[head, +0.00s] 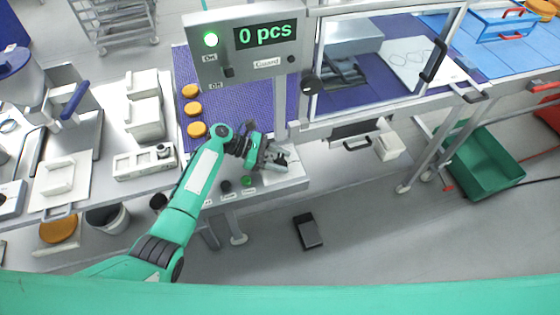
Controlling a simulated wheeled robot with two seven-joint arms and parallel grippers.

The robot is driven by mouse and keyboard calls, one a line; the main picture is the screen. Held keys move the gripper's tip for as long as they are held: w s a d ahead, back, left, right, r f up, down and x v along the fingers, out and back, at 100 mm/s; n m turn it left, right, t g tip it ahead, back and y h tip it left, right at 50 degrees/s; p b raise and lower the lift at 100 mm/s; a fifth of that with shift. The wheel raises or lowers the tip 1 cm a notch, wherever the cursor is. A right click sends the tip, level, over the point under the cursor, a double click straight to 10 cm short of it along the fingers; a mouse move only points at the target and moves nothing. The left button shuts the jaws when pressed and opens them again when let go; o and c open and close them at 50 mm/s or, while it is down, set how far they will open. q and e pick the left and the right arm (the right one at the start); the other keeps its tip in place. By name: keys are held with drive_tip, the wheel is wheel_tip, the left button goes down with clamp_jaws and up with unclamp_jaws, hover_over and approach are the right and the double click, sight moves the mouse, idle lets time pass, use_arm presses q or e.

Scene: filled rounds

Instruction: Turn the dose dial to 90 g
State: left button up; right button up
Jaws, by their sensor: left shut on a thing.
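My left gripper (277,160) is shut at the right end of the pale control ledge (290,183) at the front of the machine. The dose dial sits under and between its fingers and is mostly hidden by them. I cannot read its scale or pointer. On the same ledge, left of the gripper, are a green button (248,181) and a black button (225,186). My right gripper is not in view.
A purple belt (225,100) with several orange rounds (196,130) runs behind my left arm. A framed clear guard (380,65) stands right of the gripper. A white box with a knob (145,162) is at left. A green crate (485,165) stands on the floor at right.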

use_arm(q)
drive_tip(key=shift+m+g, duration=0.6)
drive_tip(key=o, duration=1)
drive_tip(key=shift+a+b, duration=0.25)
drive_tip(key=shift+b, duration=0.1)
drive_tip(key=b+v, duration=0.3)
drive_tip(key=v, duration=0.9)
drive_tip(key=shift+w+a+r, duration=0.1)
drive_tip(key=shift+r, duration=0.05)
drive_tip(key=shift+w+a+r, duration=0.1)
drive_tip(key=shift+a+r, duration=0.15)
drive_tip(key=shift+a, duration=0.2)
